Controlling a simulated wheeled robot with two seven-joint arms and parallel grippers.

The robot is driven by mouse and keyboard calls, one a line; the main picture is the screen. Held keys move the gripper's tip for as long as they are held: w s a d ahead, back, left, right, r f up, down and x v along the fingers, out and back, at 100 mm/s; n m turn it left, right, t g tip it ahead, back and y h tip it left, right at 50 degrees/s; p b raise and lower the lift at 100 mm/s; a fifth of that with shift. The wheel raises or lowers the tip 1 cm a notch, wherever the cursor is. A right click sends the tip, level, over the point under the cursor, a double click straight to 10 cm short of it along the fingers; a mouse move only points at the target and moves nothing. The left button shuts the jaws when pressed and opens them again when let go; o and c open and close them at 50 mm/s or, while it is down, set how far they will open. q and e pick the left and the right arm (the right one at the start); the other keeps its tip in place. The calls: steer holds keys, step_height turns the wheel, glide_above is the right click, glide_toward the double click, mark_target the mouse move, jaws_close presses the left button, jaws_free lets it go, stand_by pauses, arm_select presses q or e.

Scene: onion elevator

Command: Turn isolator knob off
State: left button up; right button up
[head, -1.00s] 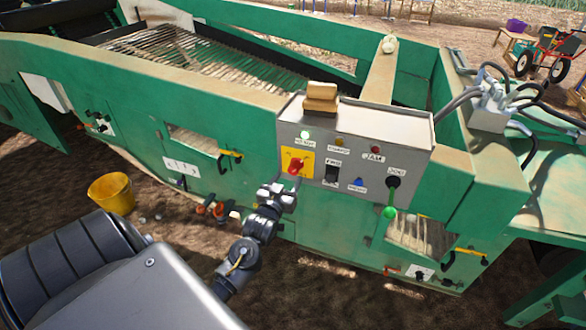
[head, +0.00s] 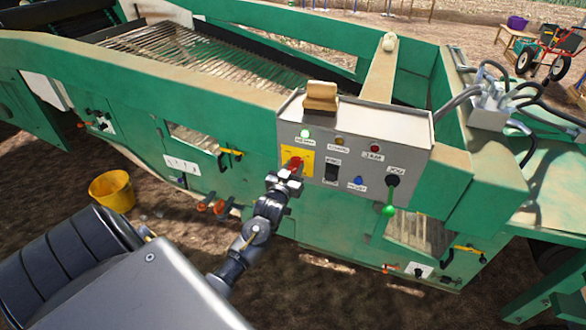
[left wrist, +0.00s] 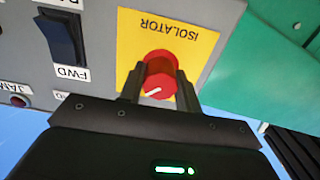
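The red isolator knob (left wrist: 158,78) sits on a yellow plate (left wrist: 196,38) marked ISOLATOR, upside down in the left wrist view. In the head view the yellow plate (head: 305,153) is on the left of the grey control panel (head: 400,155), and the knob (head: 295,162) is partly covered by my gripper. My left gripper (left wrist: 160,84) has its two fingers apart, one on each side of the knob. I cannot tell whether the fingers touch it. A white mark shows on the knob's face. My right gripper is not in view.
A black FWD rocker switch (left wrist: 62,38) is beside the plate. The panel also has a lit green lamp (head: 305,133), a blue button (head: 358,181) and a green-tipped JOG lever (head: 388,209). A wooden block (head: 320,96) rests on top. A yellow bucket (head: 112,190) stands on the ground at left.

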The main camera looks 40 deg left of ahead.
arm_select(q)
steer(key=shift+c, duration=1)
steer(key=shift+n, duration=0.4)
steer(key=n+p, duration=0.1)
steer(key=n, duration=0.2)
steer(key=shift+r+n+p, duration=0.1)
steer(key=shift+n+p, duration=0.2)
steer(key=n+p, duration=0.1)
steer(key=n, duration=0.3)
steer(key=shift+n, duration=0.3)
steer(key=n+p, duration=0.2)
steer(key=n, duration=0.2)
steer(key=shift+n+p, duration=0.65)
steer(key=shift+n, duration=1.85)
